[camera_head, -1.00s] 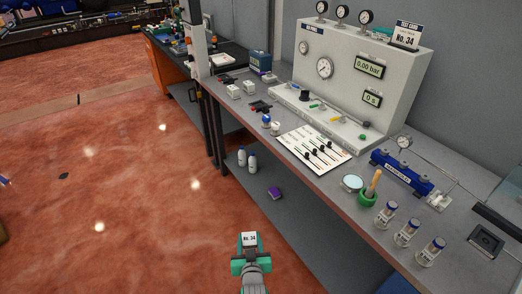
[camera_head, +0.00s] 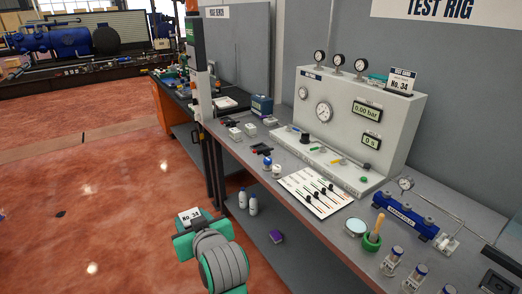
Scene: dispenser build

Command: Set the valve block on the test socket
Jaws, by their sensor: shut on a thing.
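My wrist hides part of the jaws. A dark square plate (camera_head: 497,282) at the bottom right corner of the bench may be the test socket; it is cut by the frame edge and I cannot tell for sure.
A lower shelf (camera_head: 290,262) holds white bottles and a purple item.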

